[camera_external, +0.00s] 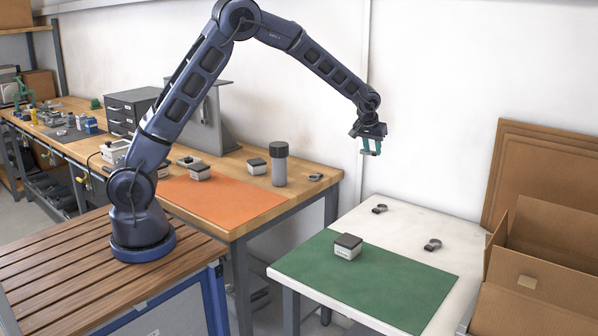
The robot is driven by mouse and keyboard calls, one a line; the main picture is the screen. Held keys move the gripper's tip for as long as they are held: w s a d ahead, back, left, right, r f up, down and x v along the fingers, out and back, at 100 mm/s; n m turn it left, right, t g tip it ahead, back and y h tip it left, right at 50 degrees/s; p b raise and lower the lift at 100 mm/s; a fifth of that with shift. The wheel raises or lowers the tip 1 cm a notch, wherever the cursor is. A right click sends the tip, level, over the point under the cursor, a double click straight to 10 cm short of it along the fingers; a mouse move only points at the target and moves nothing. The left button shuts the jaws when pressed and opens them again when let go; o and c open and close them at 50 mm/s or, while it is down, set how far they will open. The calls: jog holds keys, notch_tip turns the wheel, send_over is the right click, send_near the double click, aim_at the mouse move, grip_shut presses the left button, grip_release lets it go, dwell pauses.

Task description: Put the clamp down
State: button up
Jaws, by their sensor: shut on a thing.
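My gripper (371,152), with greenish fingers pointing down, hangs in the air in front of the white wall.
The white table (408,217) carries a green mat (395,285) with a dark-topped white box (347,247). Open cardboard boxes (545,245) stand at right. The wooden bench holds an orange mat (225,203), a grey cylinder (279,164) and several small boxes. The green mat's right part is clear.

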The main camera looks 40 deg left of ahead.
jog(key=w+a+n+y, duration=0.2)
jog(key=w+a+n, duration=0.25)
jog(key=a, duration=1.05)
notch_tip(320, 180, up, 6)
jog(key=n+g+y, duration=0.2)
jog(key=n+g, duration=0.2)
jog(key=n, duration=0.9)
send_over(261, 156)
jog(key=d, duration=0.2)
jog(key=f, duration=2)
jog(key=shift+w+a+f, duration=0.1)
jog(key=shift+a+f, duration=0.05)
jog(key=shift+a, duration=0.05)
jog(key=o, duration=0.9)
jog(key=shift+f, duration=0.1)
jog(key=shift+o, duration=0.2)
